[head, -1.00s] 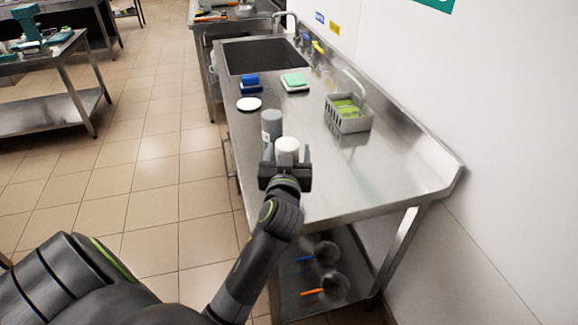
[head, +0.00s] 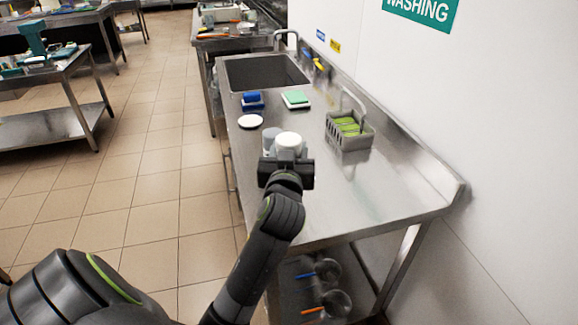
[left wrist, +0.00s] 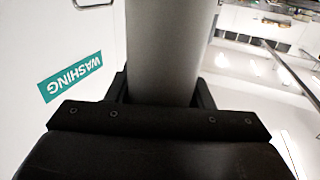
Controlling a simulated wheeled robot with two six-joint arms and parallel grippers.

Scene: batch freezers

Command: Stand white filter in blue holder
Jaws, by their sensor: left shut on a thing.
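My left gripper (head: 287,160) is shut on a white-topped cylinder, which I take as the white filter (head: 289,142). It is held upright above the near left part of the steel counter. In the left wrist view the filter (left wrist: 165,50) is a plain, shaded cylinder between the black fingers. A blue piece (head: 252,100), likely the blue holder, sits farther back on the counter near the sink. It is too small to make out an opening. The filter and the holder are well apart. My right gripper is not in view.
A grey cylinder (head: 270,138) stands just left of the held filter, partly hidden. A white disc (head: 250,121) lies in front of the blue piece. A green-and-white block (head: 295,99) and a grey handled basket (head: 349,140) stand to the right. The right counter front is clear.

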